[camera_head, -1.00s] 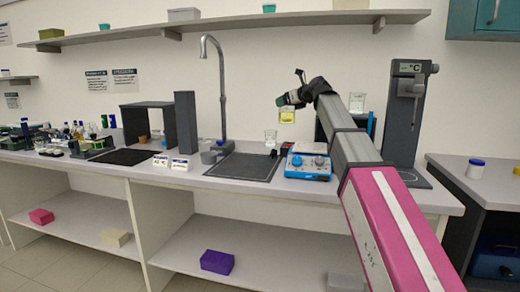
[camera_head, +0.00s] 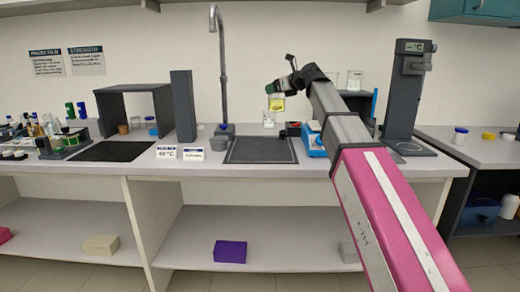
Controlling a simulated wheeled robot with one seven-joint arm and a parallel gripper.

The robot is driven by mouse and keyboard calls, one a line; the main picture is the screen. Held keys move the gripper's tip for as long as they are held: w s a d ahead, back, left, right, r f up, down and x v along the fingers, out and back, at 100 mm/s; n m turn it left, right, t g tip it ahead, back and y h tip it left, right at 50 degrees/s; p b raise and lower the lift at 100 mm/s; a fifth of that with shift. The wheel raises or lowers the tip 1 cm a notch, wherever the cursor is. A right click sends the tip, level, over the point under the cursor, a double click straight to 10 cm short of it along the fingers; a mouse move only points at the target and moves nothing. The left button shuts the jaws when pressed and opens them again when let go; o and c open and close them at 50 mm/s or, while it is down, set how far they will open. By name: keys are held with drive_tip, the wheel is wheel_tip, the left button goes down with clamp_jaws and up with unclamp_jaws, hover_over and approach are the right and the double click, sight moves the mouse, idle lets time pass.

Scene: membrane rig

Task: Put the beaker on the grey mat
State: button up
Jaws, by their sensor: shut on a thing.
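My gripper (camera_head: 272,88) is in the air above the back of the bench, right of the tap. The fingers are too small to see clearly. A dark grey mat (camera_head: 260,151) lies on the bench in front of the tap, below and slightly left of the held beaker. The beaker is apart from the mat.
A tall tap (camera_head: 222,80) and a dark upright block (camera_head: 183,105) stand left of my gripper. A blue device (camera_head: 314,142) stands right of the mat, partly behind my arm. A blacker mat (camera_head: 113,151) lies further left, beyond two small signs (camera_head: 180,153). The grey mat's front is clear.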

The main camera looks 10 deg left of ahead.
drive_tip(key=s+a+f+n+g+y, duration=0.1)
drive_tip(key=s+a+f, duration=0.25)
drive_tip(key=s, duration=0.25)
drive_tip(key=s+a+f+n+g, duration=0.1)
drive_tip(key=s+a+f, duration=0.2)
drive_tip(key=s+a, duration=0.15)
drive_tip(key=shift+w+d+f, duration=0.3)
drive_tip(key=shift+w+f, duration=1.4)
drive_tip(key=shift+f, duration=0.2)
drive_tip(key=shift+w+d+f, duration=0.25)
drive_tip(key=shift+w+f, duration=1.45)
drive_tip(key=shift+f, duration=0.15)
drive_tip(key=shift+w+d+f, duration=0.3)
drive_tip(key=shift+w+f, duration=1.4)
drive_tip(key=shift+f, duration=0.2)
drive_tip(key=shift+f, duration=0.1)
drive_tip(key=o, duration=1.1)
drive_tip(key=shift+c, duration=0.2)
drive_tip(key=shift+s+d, duration=0.1)
drive_tip(key=shift+d, duration=0.15)
drive_tip(key=v, duration=1.1)
drive_tip(key=shift+d+r, duration=0.25)
